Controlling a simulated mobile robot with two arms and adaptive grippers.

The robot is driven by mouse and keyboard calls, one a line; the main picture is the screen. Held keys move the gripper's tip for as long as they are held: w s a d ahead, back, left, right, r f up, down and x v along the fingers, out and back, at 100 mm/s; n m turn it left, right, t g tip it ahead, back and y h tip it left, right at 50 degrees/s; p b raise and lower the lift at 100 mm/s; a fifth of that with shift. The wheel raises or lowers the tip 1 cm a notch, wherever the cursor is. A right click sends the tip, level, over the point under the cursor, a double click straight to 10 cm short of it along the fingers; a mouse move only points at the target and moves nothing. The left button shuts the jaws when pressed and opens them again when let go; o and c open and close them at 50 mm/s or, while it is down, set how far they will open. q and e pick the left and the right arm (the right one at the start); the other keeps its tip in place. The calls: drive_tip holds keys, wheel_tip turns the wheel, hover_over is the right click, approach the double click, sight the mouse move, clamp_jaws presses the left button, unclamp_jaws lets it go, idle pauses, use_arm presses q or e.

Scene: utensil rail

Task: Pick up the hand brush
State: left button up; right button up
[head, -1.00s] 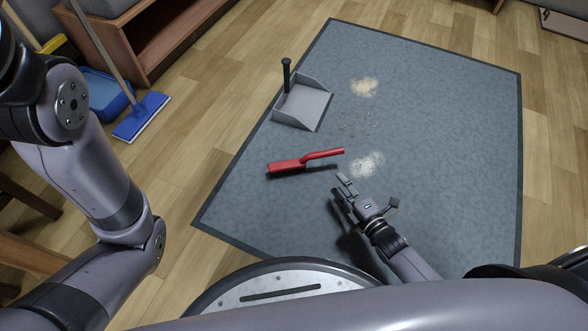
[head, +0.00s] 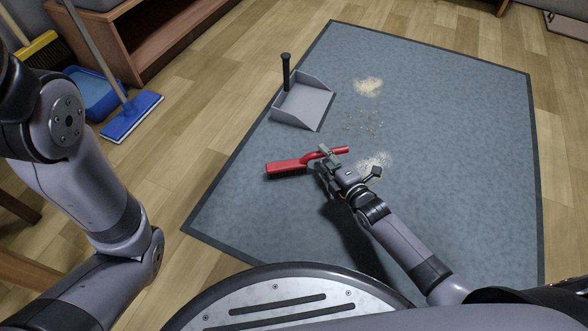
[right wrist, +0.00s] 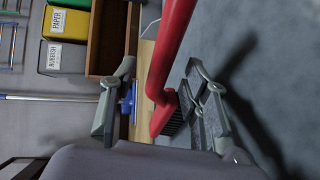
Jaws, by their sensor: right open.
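The red hand brush (head: 290,166) lies on the grey-blue mat, its dark bristles downward and its handle pointing right. My right gripper (head: 327,163) is at the handle, with a finger overlapping it in the head view. In the right wrist view the red handle of the brush (right wrist: 172,50) runs between the two spread fingers of my right gripper (right wrist: 160,105). The gripper is open; I cannot tell whether a finger touches the handle. My left arm shows at the left of the head view, but its gripper is out of sight.
The mat (head: 450,130) bears a grey dustpan (head: 302,104) with a black upright handle, a beige crumb pile (head: 368,87), scattered bits and a whitish pile (head: 375,160). A blue mop (head: 132,117) and a wooden shelf (head: 170,40) stand at upper left. The mat's right side is clear.

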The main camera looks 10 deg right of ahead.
drive_tip(key=shift+c, duration=0.3)
drive_tip(key=shift+w, duration=0.1)
clamp_jaws()
